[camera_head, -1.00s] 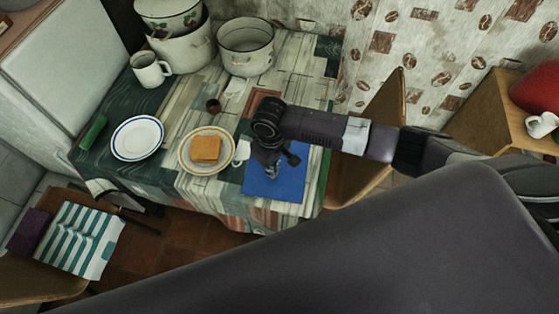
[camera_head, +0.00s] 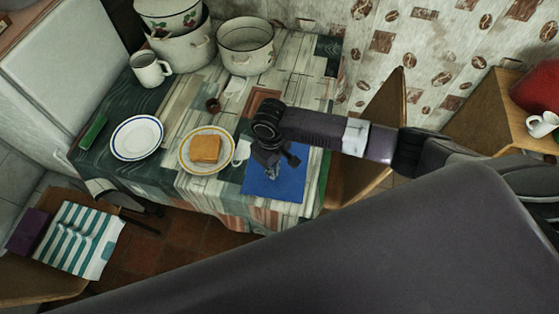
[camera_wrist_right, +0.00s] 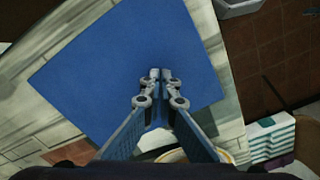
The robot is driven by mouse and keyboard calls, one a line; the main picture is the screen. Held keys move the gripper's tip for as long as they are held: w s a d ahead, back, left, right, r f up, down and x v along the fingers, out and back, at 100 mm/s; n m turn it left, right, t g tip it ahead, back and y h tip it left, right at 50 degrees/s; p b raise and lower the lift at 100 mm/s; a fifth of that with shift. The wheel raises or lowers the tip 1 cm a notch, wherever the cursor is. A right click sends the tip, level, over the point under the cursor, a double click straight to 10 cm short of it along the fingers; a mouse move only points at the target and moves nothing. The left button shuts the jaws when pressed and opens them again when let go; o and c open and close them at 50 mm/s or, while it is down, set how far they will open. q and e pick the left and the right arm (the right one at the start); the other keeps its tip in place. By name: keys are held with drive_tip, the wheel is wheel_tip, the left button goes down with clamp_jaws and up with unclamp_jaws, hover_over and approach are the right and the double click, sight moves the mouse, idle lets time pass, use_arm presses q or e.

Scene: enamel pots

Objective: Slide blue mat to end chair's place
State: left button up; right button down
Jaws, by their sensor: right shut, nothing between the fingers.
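The blue mat (camera_head: 288,187) lies flat on the patterned tablecloth at the table's right front part, near the edge beside a wooden chair (camera_head: 345,177). It fills much of the right wrist view (camera_wrist_right: 120,60). My right gripper (camera_head: 270,176) points down over the mat's left part, its fingers together and empty. In the right wrist view its fingertips (camera_wrist_right: 160,74) are over the blue surface; I cannot tell whether they touch it. My left gripper is not in view.
A plate with an orange-brown slice (camera_head: 206,149) and a white cup (camera_head: 241,152) stand just left of the mat. An empty plate (camera_head: 137,138), a mug (camera_head: 150,70) and enamel pots (camera_head: 246,47) stand farther left and back. A striped cloth (camera_head: 82,238) lies on another chair.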

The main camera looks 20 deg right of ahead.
drive_tip(key=shift+f, duration=0.65)
drive_tip(key=shift+w+r, duration=0.1)
